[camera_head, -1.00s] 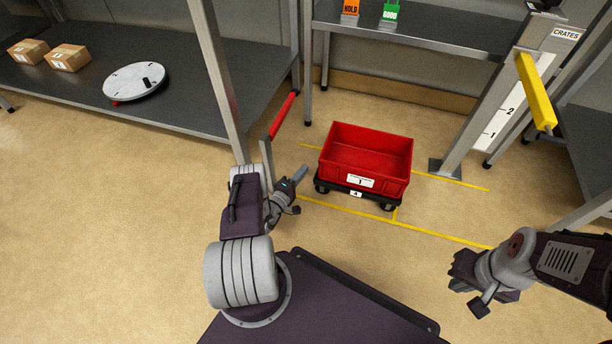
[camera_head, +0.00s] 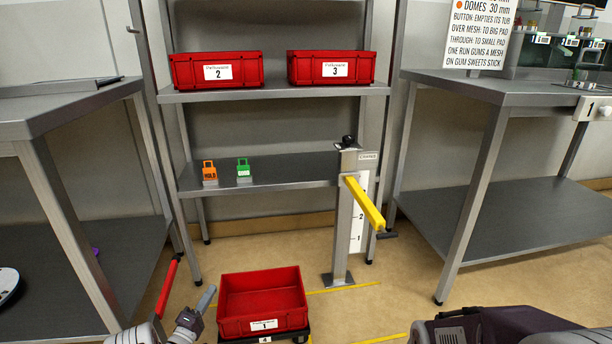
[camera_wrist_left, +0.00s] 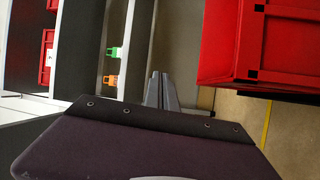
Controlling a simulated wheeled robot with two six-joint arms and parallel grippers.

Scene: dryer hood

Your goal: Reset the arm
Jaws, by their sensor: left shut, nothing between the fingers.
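My left gripper (camera_head: 206,299) is low in the head view, just left of the red crate 1 (camera_head: 262,306). Its fingers are shut and empty, and they also show in the left wrist view (camera_wrist_left: 162,78). In that view the red crate (camera_wrist_left: 225,45) fills the upper right, apart from the fingers. My right arm shows only as a dark link at the bottom right of the head view; its gripper is out of the picture.
Crate 1 sits on a low wheeled dolly (camera_head: 266,337). A red handle bar (camera_head: 168,287) stands left of my left gripper. A yellow arm (camera_head: 364,203) sticks out from a post.

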